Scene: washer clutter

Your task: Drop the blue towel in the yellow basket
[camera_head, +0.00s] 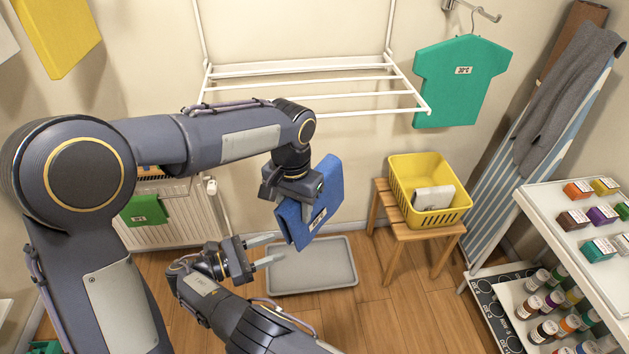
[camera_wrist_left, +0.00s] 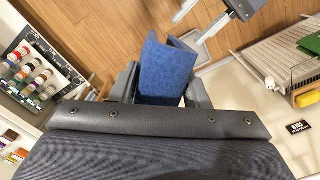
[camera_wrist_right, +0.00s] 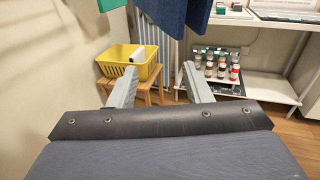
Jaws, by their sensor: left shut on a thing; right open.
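The blue towel (camera_head: 322,205) is folded and hangs from my left gripper (camera_head: 296,200), which is shut on it. The towel also shows between the fingers in the left wrist view (camera_wrist_left: 166,72). The yellow basket (camera_head: 428,216) sits on a wooden stool to the right of the towel and apart from it, with a white item (camera_head: 434,198) inside. The basket also shows in the right wrist view (camera_wrist_right: 112,66). My right gripper (camera_head: 270,250) is open and empty, lower than the left one and left of the basket.
A wooden stool (camera_head: 405,234) carries the basket. A grey tray (camera_head: 312,282) lies on the floor below the towel. A white drying rack (camera_head: 310,85) is on the wall behind. An ironing board (camera_head: 510,170) and a white shelf cart (camera_head: 545,222) with several bottles stand at the right.

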